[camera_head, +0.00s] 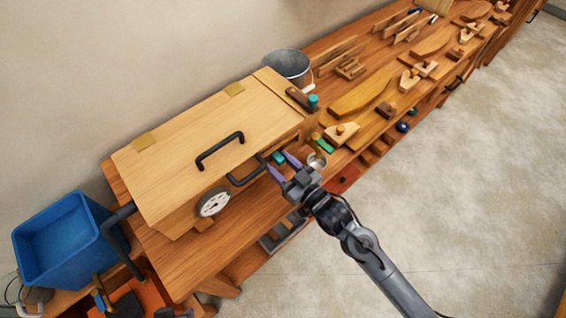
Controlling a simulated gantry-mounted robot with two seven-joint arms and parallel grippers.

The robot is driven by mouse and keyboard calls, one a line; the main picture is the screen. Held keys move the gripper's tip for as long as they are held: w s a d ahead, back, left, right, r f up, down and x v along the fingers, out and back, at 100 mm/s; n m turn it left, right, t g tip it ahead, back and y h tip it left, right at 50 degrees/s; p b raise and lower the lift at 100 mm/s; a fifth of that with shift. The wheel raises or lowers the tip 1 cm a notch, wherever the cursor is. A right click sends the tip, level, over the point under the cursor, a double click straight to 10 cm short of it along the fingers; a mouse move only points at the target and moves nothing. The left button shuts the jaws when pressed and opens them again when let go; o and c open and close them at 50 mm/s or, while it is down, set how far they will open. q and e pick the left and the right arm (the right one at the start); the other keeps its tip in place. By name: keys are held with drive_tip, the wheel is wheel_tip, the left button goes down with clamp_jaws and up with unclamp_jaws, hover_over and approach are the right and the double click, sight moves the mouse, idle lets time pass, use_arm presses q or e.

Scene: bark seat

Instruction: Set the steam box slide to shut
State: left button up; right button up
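The steam box (185,135) is a long pale wooden box with a flat lid on the wooden bench. A black handle (219,151) sits on its lid. A second black handle (247,174) and a round white dial (214,203) are on its front side. A dark piece with a teal end (313,101) sits at the box's right end; I cannot tell whether it is the slide, or its setting. My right gripper (282,165) has its two purple fingertips apart, near the right part of the front. A small teal piece (278,157) shows just beyond the fingertips; contact is unclear. My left gripper is out of view.
A metal bucket (288,66) stands behind the box's right end. A blue bin (62,238) is at the left. Wooden tools and pieces (362,93) cover the bench to the right. The concrete floor (470,190) in front is clear.

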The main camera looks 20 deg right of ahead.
drive_tip(key=shift+w, duration=0.1)
drive_tip(key=shift+d, duration=0.15)
drive_tip(key=v, duration=1)
drive_tip(key=shift+s, duration=0.4)
